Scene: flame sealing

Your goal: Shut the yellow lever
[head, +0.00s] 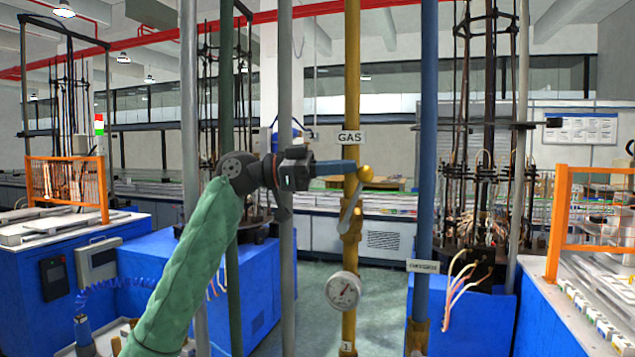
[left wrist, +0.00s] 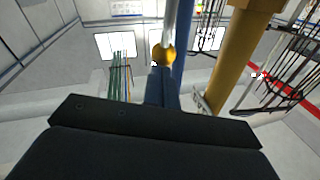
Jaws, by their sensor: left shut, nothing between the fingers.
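The yellow gas pipe (head: 352,100) stands upright in the middle of the head view and carries a GAS sign (head: 350,137). Its lever (head: 350,212) is a silver handle slanting up and slightly right from the valve, ending in a yellow ball knob (head: 366,174). My left gripper (head: 352,166) comes in from the left, with its blue fingers shut and empty. Its tips are right beside the knob; I cannot tell whether they touch. In the left wrist view the knob (left wrist: 163,55) shows just beyond the fingertips (left wrist: 160,72). My right gripper is not in view.
A round pressure gauge (head: 343,290) sits low on the gas pipe. A blue pipe (head: 426,120) stands to its right, and grey and green pipes stand to its left. Blue machine cabinets (head: 230,280) are on both sides. The floor (head: 385,300) between them is clear.

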